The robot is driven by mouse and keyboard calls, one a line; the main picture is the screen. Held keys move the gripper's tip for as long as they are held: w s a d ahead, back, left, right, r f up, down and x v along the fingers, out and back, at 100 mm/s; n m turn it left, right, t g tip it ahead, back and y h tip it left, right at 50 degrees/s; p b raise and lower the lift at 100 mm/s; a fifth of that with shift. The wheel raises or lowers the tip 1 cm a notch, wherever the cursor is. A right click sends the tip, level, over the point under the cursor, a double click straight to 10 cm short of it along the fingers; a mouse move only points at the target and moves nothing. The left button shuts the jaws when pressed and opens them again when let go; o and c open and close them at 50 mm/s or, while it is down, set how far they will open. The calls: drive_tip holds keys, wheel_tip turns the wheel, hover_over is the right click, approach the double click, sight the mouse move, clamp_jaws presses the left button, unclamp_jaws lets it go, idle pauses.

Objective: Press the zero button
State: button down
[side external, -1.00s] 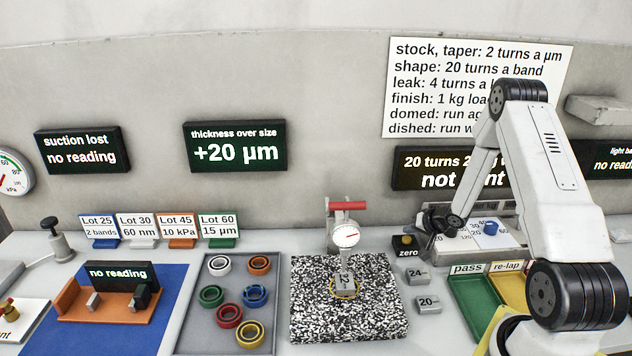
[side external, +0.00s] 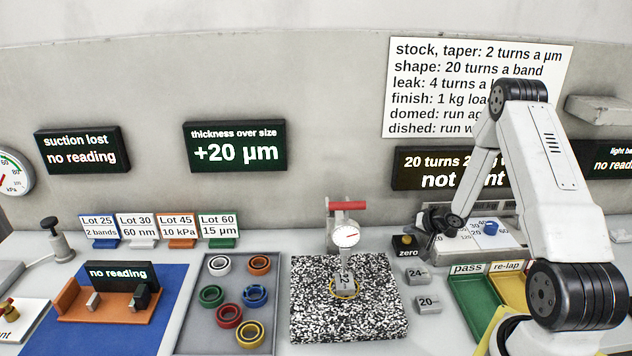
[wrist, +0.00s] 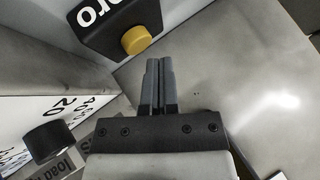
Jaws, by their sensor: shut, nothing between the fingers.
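The zero button is a yellow button (wrist: 136,40) on a black box (wrist: 108,22) with white lettering, at the top of the wrist view. In the side view the black box (side external: 405,246) marked "zero" stands on the bench, behind the speckled plate's right corner. My gripper (wrist: 159,62) is shut and empty. In the wrist view its fingertips lie just below and right of the yellow button, with a small gap in the picture. In the side view my gripper (side external: 431,252) is low, just right of the box; its fingertips are hard to make out.
A panel with a black knob (wrist: 48,141) lies beside my gripper; the knob looks blue in the side view (side external: 491,228). Blocks marked 24 (side external: 417,275) and 20 (side external: 427,305) sit in front of the box. A dial gauge (side external: 346,236) stands over the speckled plate (side external: 385,320).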

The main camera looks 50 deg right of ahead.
sight(408, 239)
drive_tip(key=shift+f, duration=0.95)
idle(1.6)
drive_tip(key=shift+r, duration=0.9)
drive_tip(key=shift+r, duration=0.1)
drive_tip(key=shift+r, duration=2.45)
